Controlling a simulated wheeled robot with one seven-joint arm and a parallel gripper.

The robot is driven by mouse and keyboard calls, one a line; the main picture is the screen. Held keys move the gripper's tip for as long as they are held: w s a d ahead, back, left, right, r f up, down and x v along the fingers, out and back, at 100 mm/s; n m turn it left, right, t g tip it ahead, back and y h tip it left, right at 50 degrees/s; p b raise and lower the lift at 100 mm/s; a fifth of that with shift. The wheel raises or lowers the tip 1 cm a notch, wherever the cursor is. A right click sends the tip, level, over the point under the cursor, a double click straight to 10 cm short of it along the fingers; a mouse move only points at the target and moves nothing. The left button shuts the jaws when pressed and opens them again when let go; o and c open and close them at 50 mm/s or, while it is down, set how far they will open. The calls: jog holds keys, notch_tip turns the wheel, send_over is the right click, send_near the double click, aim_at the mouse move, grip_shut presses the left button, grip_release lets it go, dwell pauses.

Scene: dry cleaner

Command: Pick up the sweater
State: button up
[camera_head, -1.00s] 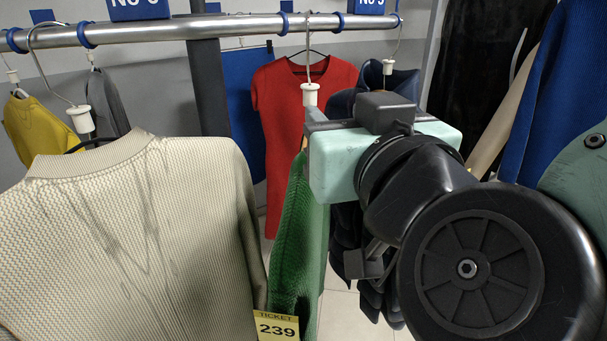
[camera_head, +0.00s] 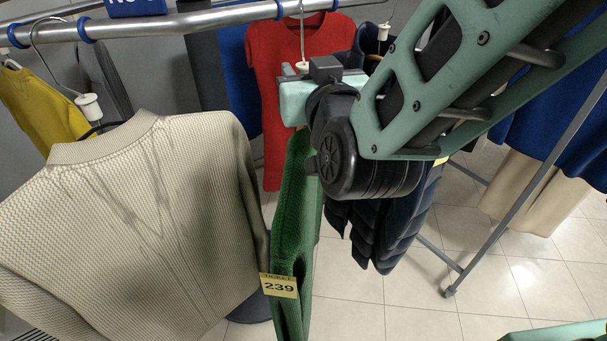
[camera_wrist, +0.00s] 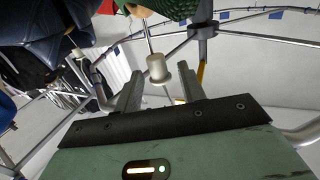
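A green knit sweater (camera_head: 293,210) hangs edge-on from the rail in the head view, with a yellow ticket 239 (camera_head: 279,286) at its lower left. Its knit also shows at the top of the wrist view (camera_wrist: 168,9). My gripper (camera_head: 303,72) is at the top of this sweater, by the white hanger neck piece (camera_head: 304,67). In the wrist view my gripper's two fingers (camera_wrist: 162,76) stand apart, with the white neck piece (camera_wrist: 157,69) between or just beyond them; contact cannot be told. My arm hides part of the green sweater's top.
A beige knit garment (camera_head: 130,220) hangs close on the left. A red garment (camera_head: 275,110) and a dark quilted jacket (camera_head: 385,225) hang behind. The metal rail (camera_head: 190,23) runs across the top. A grey rack leg (camera_head: 530,185) stands at right; tiled floor (camera_head: 400,300) is open below.

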jog(key=shift+x, duration=0.9)
grip_shut()
jog(key=shift+r, duration=0.1)
jog(key=shift+s+r+b, duration=0.1)
jog(key=shift+r+b, duration=0.5)
jog(key=shift+r, duration=1.15)
jog(key=b+v, duration=0.6)
jog(key=v, duration=1.2)
